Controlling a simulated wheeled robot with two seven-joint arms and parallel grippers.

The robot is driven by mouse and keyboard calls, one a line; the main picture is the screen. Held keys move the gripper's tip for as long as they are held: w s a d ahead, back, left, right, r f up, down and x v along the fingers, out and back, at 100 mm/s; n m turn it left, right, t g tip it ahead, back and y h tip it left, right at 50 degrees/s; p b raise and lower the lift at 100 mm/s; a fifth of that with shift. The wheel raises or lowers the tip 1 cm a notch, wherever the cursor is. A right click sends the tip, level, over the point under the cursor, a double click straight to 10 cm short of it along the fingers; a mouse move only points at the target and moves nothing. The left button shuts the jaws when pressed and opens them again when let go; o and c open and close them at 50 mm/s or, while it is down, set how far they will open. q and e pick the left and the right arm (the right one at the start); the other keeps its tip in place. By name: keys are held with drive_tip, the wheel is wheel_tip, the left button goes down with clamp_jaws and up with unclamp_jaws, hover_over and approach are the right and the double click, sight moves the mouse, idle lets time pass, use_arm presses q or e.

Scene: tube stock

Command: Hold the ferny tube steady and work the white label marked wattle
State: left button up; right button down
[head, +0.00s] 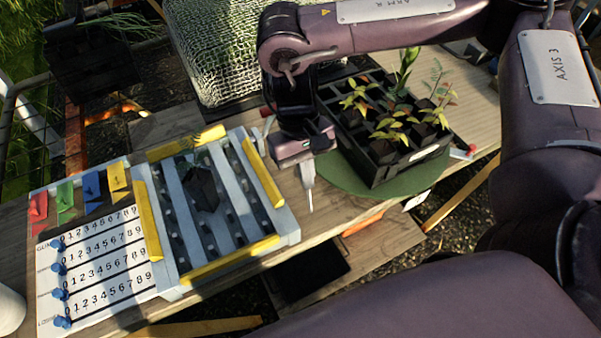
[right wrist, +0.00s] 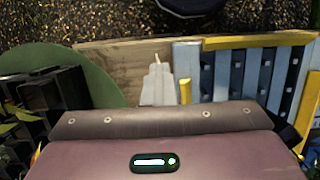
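A black tube with ferny green leaves (head: 201,188) stands on the slatted, yellow-edged rack (head: 288,222), tilted in the picture. Its leaves are partly in shadow. A black crate (head: 376,176) of plants in black tubes stands on a round green turntable (head: 345,180); a small white label (head: 424,153) is on its near side, its writing too small to read. My right gripper (head: 309,197) points down between rack and crate, apart from both. In the right wrist view its pale fingers (right wrist: 158,75) look closed together with nothing between them. My left gripper is not in view.
A white board (head: 105,262) with number rows and blue pegs lies left of the rack, with red, green, blue and yellow tags above. A wire-mesh covered box (head: 225,50) stands behind. Bare wooden tabletop (head: 285,180) shows between rack and turntable.

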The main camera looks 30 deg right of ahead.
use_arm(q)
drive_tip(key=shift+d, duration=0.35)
use_arm(e)
drive_tip(key=w+a+r+n+t+h, duration=0.1)
drive_tip(key=w+a+r+n, duration=0.3)
drive_tip(key=a+n, duration=0.3)
drive_tip(key=w+a+r+n+t+h, duration=0.1)
drive_tip(key=w+a+r+n, duration=0.4)
drive_tip(key=n, duration=0.6)
drive_tip(key=w+a+r+n+t+h, duration=0.1)
drive_tip(key=w+a+r+n, duration=0.3)
drive_tip(key=a+n, duration=0.4)
drive_tip(key=shift+w+a+r+n+t, duration=0.35)
drive_tip(key=shift+r+n+t, duration=0.25)
drive_tip(key=shift+r+t, duration=0.25)
